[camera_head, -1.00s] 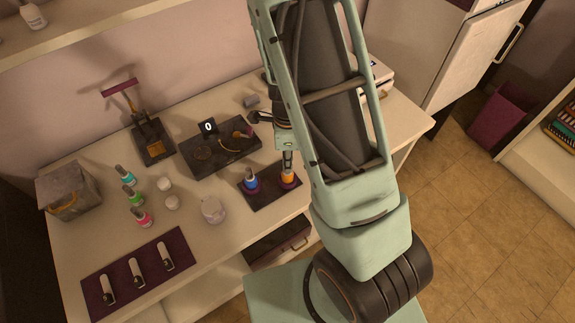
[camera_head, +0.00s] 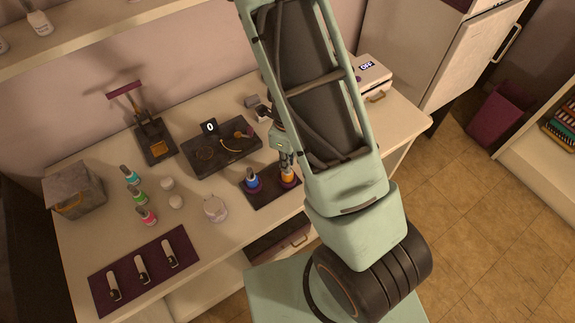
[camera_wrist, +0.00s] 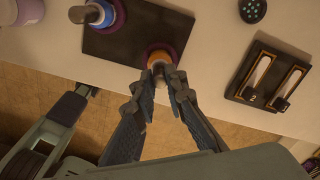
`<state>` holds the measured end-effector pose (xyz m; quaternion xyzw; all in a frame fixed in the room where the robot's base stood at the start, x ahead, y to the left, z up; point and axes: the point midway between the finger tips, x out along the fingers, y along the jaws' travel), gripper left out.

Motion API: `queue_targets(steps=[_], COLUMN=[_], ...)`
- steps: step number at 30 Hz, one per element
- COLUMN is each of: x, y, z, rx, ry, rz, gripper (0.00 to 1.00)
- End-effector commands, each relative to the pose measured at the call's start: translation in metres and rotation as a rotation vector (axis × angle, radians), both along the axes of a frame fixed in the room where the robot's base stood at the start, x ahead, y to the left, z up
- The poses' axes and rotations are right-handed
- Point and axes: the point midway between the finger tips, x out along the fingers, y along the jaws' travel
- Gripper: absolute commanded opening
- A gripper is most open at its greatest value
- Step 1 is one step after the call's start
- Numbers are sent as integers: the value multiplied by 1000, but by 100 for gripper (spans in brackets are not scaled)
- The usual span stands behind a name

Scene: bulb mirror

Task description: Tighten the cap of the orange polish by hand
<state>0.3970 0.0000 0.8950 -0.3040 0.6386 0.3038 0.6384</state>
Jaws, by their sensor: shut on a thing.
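The orange polish (camera_head: 288,181) stands upright at the right end of a dark tray (camera_head: 270,194) on the table. It also shows in the wrist view (camera_wrist: 158,57), on a purple ring between my fingertips. My gripper (camera_head: 287,160) is above it, with its fingers pointing down, and is shut on its cap. The cap is mostly hidden by the fingers. In the wrist view my gripper (camera_wrist: 163,78) has a finger on each side of the cap. A blue polish (camera_head: 252,179) stands just left of the orange one on the same tray.
Several green and pink bottles (camera_head: 140,197), white jars (camera_head: 176,201) and a round pale container (camera_head: 215,208) stand to the left. A purple mat (camera_head: 128,288) with nail tips lies front left. A black device (camera_head: 222,150) showing 0 stands behind the tray.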

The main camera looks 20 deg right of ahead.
Motion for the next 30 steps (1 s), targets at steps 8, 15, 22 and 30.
queue_targets(steps=[8,15,22,30], x=[1,0,0,0], y=[0,0,0,0], z=[0,1,0,0], rx=[0,0,-1,0], ry=[-1,0,-1,0], rz=[-43,-85,-382,-485], gripper=[0,0,0,0])
